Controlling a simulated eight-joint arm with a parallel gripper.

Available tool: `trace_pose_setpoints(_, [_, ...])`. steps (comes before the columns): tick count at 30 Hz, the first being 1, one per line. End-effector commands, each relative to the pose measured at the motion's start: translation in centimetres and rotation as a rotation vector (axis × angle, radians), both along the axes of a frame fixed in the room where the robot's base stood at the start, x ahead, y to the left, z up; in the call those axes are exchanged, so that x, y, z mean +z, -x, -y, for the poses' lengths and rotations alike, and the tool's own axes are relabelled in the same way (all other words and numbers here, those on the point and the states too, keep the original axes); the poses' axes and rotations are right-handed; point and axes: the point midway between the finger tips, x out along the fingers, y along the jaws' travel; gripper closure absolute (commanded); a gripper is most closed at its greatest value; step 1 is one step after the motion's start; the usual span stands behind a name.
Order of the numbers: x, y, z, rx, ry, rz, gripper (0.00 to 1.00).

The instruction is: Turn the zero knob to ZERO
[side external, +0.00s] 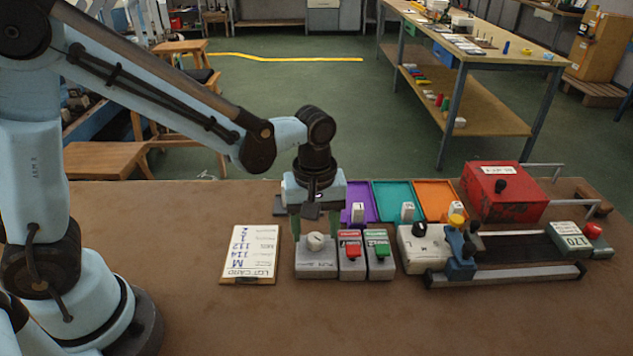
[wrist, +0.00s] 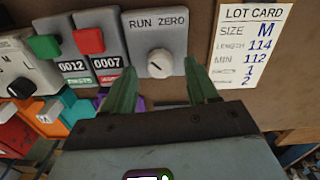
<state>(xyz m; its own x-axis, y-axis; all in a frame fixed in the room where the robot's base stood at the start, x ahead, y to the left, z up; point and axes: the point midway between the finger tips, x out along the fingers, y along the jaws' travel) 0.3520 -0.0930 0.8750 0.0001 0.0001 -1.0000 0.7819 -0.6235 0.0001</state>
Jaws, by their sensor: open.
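The zero knob (wrist: 159,63) is a round, pale knob with a dark slot mark, on a grey box (wrist: 172,30) labelled RUN and ZERO. In the wrist view the mark lies slanted, toward the left, on the RUN side. In the side view the knob (side external: 316,241) sits on top of its box (side external: 316,268). My gripper (wrist: 160,68) is open, its green fingers spread on either side of the knob. In the side view my gripper (side external: 313,228) points down just over the knob. Whether the fingers touch it cannot be told.
Red (side external: 351,250) and green (side external: 382,249) button boxes with counters stand close beside the knob box. A lot card (side external: 250,253) lies on the other side. A size-dial box (side external: 420,250) and rail fixture stand right; purple, teal and orange trays lie behind. The table front is clear.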

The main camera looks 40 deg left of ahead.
Motion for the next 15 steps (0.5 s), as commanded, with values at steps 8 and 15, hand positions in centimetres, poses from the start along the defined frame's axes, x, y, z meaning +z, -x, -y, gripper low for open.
trace_pose_setpoints(8, [-1.28, 0.02, 0.0, 0.0, 0.0, 0.0, 0.41])
trace_pose_setpoints(15, [-1.29, 0.03, -0.01, 0.0, 0.0, 0.0, 0.43])
